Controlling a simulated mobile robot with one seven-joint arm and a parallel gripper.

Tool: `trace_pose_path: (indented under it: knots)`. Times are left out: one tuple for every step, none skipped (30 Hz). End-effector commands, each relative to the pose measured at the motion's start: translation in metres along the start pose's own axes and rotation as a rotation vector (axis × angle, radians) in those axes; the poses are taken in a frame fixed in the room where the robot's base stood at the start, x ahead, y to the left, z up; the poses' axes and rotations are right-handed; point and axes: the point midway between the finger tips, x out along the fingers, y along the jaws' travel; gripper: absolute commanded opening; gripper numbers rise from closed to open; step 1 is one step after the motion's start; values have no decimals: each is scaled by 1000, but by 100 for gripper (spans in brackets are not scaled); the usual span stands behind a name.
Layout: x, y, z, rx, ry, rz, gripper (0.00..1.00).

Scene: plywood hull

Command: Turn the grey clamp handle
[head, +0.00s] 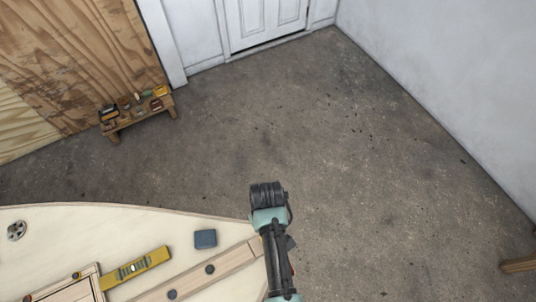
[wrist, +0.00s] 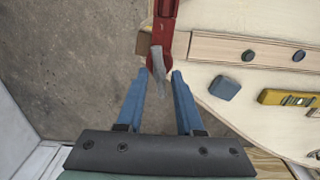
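The grey clamp handle (wrist: 158,66) hangs from a red clamp (wrist: 165,28) at the edge of the pale plywood hull (wrist: 255,95) in the wrist view. My gripper (wrist: 160,74) has its two blue fingers apart, and the handle shows in the gap between the fingertips. I see no finger closed on it, and cannot tell whether one touches it. In the head view the handle and red clamp cannot be made out; my arm covers that edge of the hull.
A blue block (head: 205,239) and a yellow level (head: 137,268) lie on the hull, near a wooden batten (head: 235,260) with dark knobs. A low bench (head: 140,121) with small items stands by the plywood wall.

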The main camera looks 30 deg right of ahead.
Motion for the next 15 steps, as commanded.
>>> trace_pose_path:
  knots:
    - [0, 0, 0, -1, 0, 0, 47]
    - [0, 0, 0, -1, 0, 1, 52]
    - [0, 0, 0, -1, -1, 1, 53]
    - [0, 0, 0, -1, -1, 1, 53]
    - [0, 0, 0, -1, -1, 1, 53]
    - [0, 0, 1, -1, -1, 1, 53]
    - [0, 0, 1, -1, -1, 1, 53]
    - [0, 0, 1, -1, -2, 1, 53]
    - [1, 0, 1, -1, -2, 1, 53]
    - [0, 0, 1, -1, -2, 1, 53]
    - [0, 0, 1, -1, -2, 1, 53]
    - [-1, 0, 1, -1, -1, 2, 53]
    - [-2, 1, 0, -1, 0, 2, 53]
    - [-4, 1, 0, -1, 0, 2, 53]
    - [-7, 1, 0, -1, 0, 2, 53]
